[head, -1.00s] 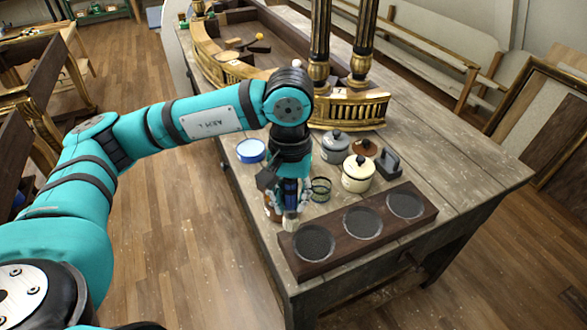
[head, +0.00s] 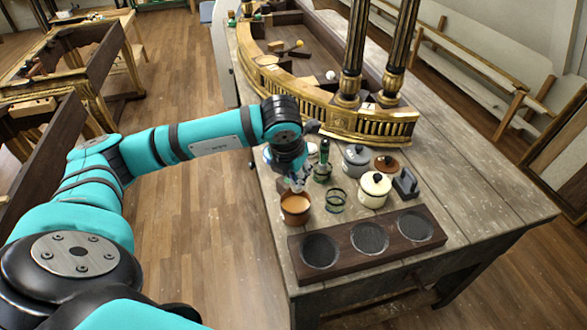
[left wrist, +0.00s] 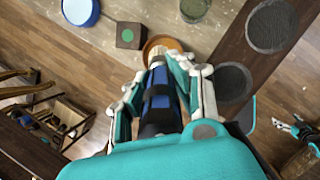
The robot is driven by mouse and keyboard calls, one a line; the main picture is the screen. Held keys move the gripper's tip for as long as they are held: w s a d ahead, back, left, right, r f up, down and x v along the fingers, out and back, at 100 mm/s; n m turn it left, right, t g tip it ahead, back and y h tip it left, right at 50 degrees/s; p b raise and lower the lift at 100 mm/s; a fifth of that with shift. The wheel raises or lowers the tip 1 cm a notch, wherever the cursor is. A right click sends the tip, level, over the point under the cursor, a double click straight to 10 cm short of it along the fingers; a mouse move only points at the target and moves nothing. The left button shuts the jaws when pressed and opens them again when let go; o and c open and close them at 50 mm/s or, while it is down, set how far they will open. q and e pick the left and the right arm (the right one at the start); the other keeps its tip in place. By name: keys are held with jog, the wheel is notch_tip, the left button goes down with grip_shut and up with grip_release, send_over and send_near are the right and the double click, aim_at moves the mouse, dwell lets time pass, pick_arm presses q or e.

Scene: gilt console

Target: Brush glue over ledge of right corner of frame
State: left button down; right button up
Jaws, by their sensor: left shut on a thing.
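My left gripper (head: 297,183) is shut on a brush with a blue handle and black bands (left wrist: 160,95), seen best in the left wrist view. The brush's pale bristle end (left wrist: 166,54) points at the orange-brown glue pot (left wrist: 152,44). The pot (head: 295,209) stands near the table's left edge, below the gripper. I cannot tell whether the bristles touch the glue. The gilt frame (head: 340,120) curves along the table behind, its right corner (head: 400,128) below two dark columns. A small teal and grey shape at the right of the left wrist view may be my right gripper (left wrist: 300,130).
A dark board with round black pads (head: 345,258) lies in front. A cream lidded pot (head: 374,190), a grey pot (head: 356,160) and an empty green ring holder (head: 335,201) stand right of the glue pot. The right tabletop is clear.

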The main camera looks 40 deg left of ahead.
aim_at(292, 185)
pick_arm(q)
jog(key=shift+a, duration=0.2)
jog(key=shift+f, duration=0.2)
jog(key=shift+f+b, duration=0.5)
jog(key=shift+f, duration=0.45)
notch_tip(292, 185, down, 3)
jog(key=shift+r+b, duration=0.15)
jog(key=shift+b, duration=0.3)
jog(key=shift+f, duration=0.5)
pick_arm(e)
jog(key=shift+w+a+f, duration=0.1)
jog(key=shift+a+f, duration=0.05)
jog(key=shift+f, duration=0.35)
jog(key=shift+a+f, duration=0.15)
jog(key=shift+f, duration=0.35)
pick_arm(q)
jog(key=shift+f+b, duration=0.45)
jog(key=shift+b, duration=0.2)
pick_arm(e)
jog(key=shift+a+f, duration=0.25)
jog(key=shift+f, duration=0.25)
